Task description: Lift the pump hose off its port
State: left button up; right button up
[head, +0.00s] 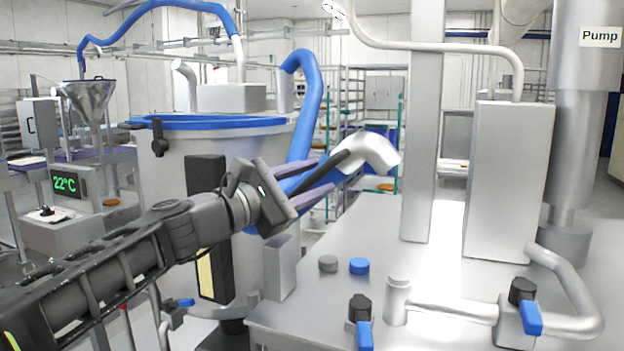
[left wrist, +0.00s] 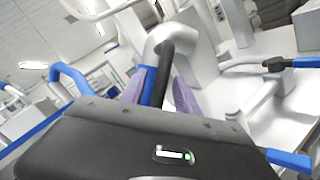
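The pump hose (head: 308,105) is a blue tube that bends down to my left gripper and ends in a white elbow (head: 368,150). My left gripper (head: 318,178) has its purple-grey fingers on either side of the hose end, which has a dark bar along it. In the left wrist view the blue hose (left wrist: 154,90) and dark bar fill the gap between the fingers (left wrist: 165,90). The elbow hangs in the air, apart from the bench. A short upright metal port (head: 397,287) stands on the bench below it, with nothing on it. My right gripper is not in view.
The metal bench (head: 300,318) carries a grey knob (head: 328,263), a blue knob (head: 359,266) and blue-handled valves (head: 525,305). A tall grey post (head: 422,120) and box (head: 508,185) stand close right of the elbow. A blue-rimmed tank (head: 180,160) is behind my arm.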

pick_arm(q)
jog(key=b+v, duration=0.2)
jog(key=v, duration=0.5)
jog(key=shift+s+a, duration=0.2)
jog(key=shift+a, duration=0.05)
jog(key=shift+f, duration=0.1)
